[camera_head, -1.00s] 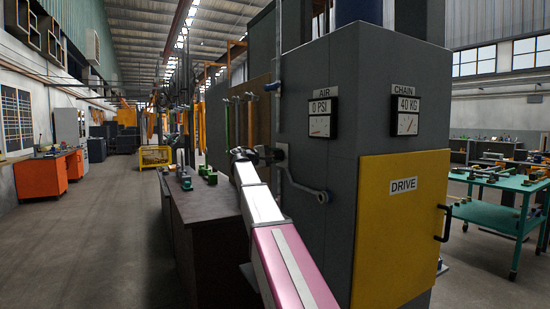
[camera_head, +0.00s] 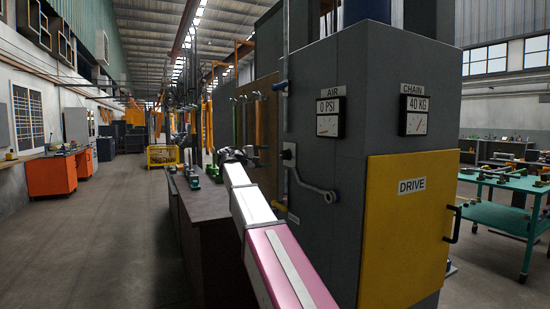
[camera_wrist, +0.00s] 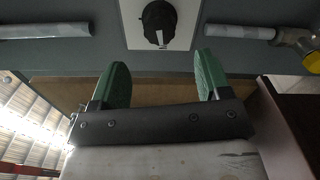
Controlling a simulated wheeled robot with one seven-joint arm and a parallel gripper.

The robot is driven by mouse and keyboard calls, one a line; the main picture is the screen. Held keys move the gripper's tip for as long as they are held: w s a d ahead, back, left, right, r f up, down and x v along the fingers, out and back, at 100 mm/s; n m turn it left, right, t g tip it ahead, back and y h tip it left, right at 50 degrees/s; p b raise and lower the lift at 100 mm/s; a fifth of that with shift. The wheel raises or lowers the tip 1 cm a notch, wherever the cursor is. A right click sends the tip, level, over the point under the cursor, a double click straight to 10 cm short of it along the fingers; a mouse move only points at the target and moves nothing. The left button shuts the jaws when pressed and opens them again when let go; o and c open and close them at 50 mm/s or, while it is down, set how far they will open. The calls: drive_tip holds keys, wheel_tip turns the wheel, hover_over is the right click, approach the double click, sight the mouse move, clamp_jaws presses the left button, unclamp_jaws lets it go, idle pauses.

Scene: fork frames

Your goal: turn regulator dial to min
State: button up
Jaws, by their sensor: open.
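In the wrist view, a black round dial (camera_wrist: 159,20) with a white pointer mark sits on a pale square plate (camera_wrist: 184,40) on a grey panel. The mark points toward the bottom of the picture. My gripper (camera_wrist: 160,72) has two green fingers spread apart below the dial, with nothing between them and not touching it. In the head view, my gripper (camera_head: 243,154) is left of a small plate (camera_head: 289,151) on the grey cabinet's side. The dial's face cannot be made out there, and the fingertips are hard to separate.
The grey cabinet (camera_head: 345,85) has AIR and CHAIN gauges and a yellow DRIVE door (camera_head: 400,245). A bent pipe (camera_head: 312,187) sticks out below the plate. A dark workbench (camera_head: 210,235) stands left of my arm. The left floor is open.

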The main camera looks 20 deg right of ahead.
drive_tip(key=shift+s+a, duration=0.25)
drive_tip(key=shift+a, duration=0.95)
drive_tip(key=s+f+y, duration=0.1)
drive_tip(key=f, duration=0.5)
drive_tip(key=s+d+f+y, duration=0.1)
drive_tip(key=f, duration=0.6)
drive_tip(key=s+f+y, duration=0.1)
drive_tip(key=f+y, duration=0.1)
drive_tip(key=f, duration=0.4)
drive_tip(key=shift+s+d+f+n, duration=0.2)
drive_tip(key=shift+s+d+n, duration=0.05)
drive_tip(key=shift+d+n, duration=0.15)
drive_tip(key=s+a+f+m+g+y, duration=0.1)
drive_tip(key=s+f+y, duration=0.2)
drive_tip(key=s+f, duration=0.5)
drive_tip(key=s+a+f+m+y, duration=0.1)
drive_tip(key=s+f+y, duration=0.25)
drive_tip(key=f, duration=0.95)
drive_tip(key=s+a+f+g+y, duration=0.1)
drive_tip(key=s+f+y, duration=0.2)
drive_tip(key=s+f, duration=0.5)
drive_tip(key=s+a+f+m+g+y, duration=0.1)
drive_tip(key=s+a+f+m+y, duration=0.2)
drive_tip(key=s+f, duration=0.6)
wheel_tip(320, 180, down, 2)
drive_tip(key=shift+s+a+f+y, duration=0.1)
drive_tip(key=shift+s+a+y, duration=0.2)
drive_tip(key=shift+a+y, duration=0.4)
drive_tip(key=shift+a, duration=0.15)
